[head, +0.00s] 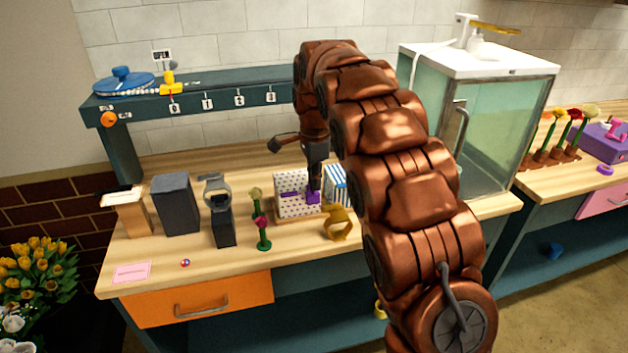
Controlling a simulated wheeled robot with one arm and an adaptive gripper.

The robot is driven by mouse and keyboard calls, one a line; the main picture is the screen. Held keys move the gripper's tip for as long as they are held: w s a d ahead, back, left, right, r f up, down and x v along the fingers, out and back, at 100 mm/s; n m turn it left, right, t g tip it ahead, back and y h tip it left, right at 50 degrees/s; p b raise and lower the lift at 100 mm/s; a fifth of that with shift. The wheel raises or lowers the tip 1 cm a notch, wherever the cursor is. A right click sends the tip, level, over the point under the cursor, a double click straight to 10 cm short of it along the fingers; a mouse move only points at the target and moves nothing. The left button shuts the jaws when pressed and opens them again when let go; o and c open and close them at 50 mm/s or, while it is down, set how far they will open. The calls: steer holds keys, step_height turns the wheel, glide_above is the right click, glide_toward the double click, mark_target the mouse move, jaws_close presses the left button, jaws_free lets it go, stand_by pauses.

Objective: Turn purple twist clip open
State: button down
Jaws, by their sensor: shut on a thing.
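The purple twist clip (312,198) is small and sits at the right part of a white box with purple dots (291,190) on the wooden counter. My gripper (315,187) comes down from above and is shut on the purple clip. The dark fingers cover part of the clip, so its exact turn angle cannot be told.
A blue-and-white striped box (335,184) and a yellow holder (340,224) stand close to the right. Two flowers on stands (262,232), a dark stand with a grey ring (221,218) and a dark block (175,204) stand left. A glass cabinet (475,125) is at right.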

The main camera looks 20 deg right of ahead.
stand_by(0.4)
steer(key=c, duration=1.3)
jaws_free()
steer(key=shift+r, duration=3.75)
